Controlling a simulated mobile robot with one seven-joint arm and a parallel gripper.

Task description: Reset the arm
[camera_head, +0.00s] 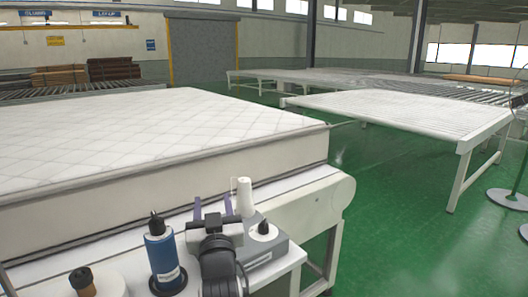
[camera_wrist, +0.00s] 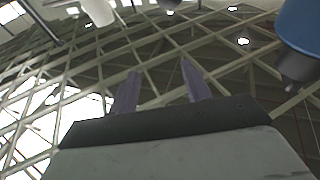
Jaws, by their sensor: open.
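My gripper (camera_head: 213,208) stands low in the front middle of the head view, its two purple fingers pointing up and apart with nothing between them. In the wrist view my gripper (camera_wrist: 158,88) shows its two fingers spread and empty against the roof beams. A white quilted mattress (camera_head: 130,135) lies on a white conveyor (camera_head: 310,205) behind my gripper. In the picture the fingers overlap the conveyor's near edge; I cannot tell how far off it they are.
A blue bottle (camera_head: 161,250) stands left of my gripper and a white cone-shaped item (camera_head: 244,197) right of it, close by. A white slatted table (camera_head: 400,110) stands at right on open green floor (camera_head: 400,235).

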